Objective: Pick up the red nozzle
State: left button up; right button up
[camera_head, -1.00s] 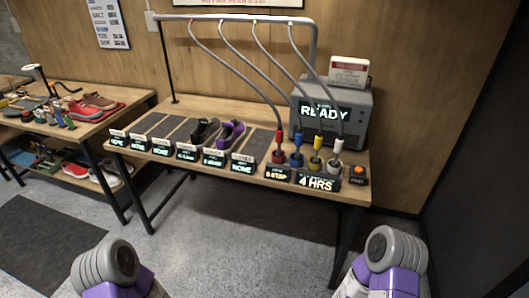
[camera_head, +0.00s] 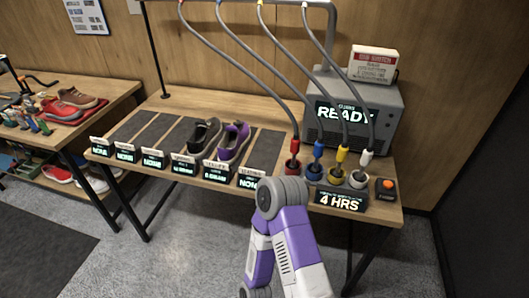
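The red nozzle (camera_head: 295,149) stands upright in its holder on the workbench, with a grey hose rising from its top to the overhead rail. It is leftmost in a row with a blue nozzle (camera_head: 318,155), a yellow nozzle (camera_head: 340,157) and a white nozzle (camera_head: 366,161). One of my purple and white arms reaches up in front of the bench, and its grey joint is just below the red nozzle's holder. I cannot tell from the picture which arm it is. Neither gripper's fingers can be made out.
A grey machine reading READY (camera_head: 352,108) stands behind the nozzles. A dark sneaker (camera_head: 204,135) and a purple sneaker (camera_head: 234,143) sit left of them. A 4 HRS display (camera_head: 340,201) and an orange button (camera_head: 387,184) are at the front right. Hoses hang overhead.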

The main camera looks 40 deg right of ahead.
aim_at(295, 141)
jog(key=z, duration=0.35)
jog(key=i, duration=0.85)
jog(key=z, duration=0.65)
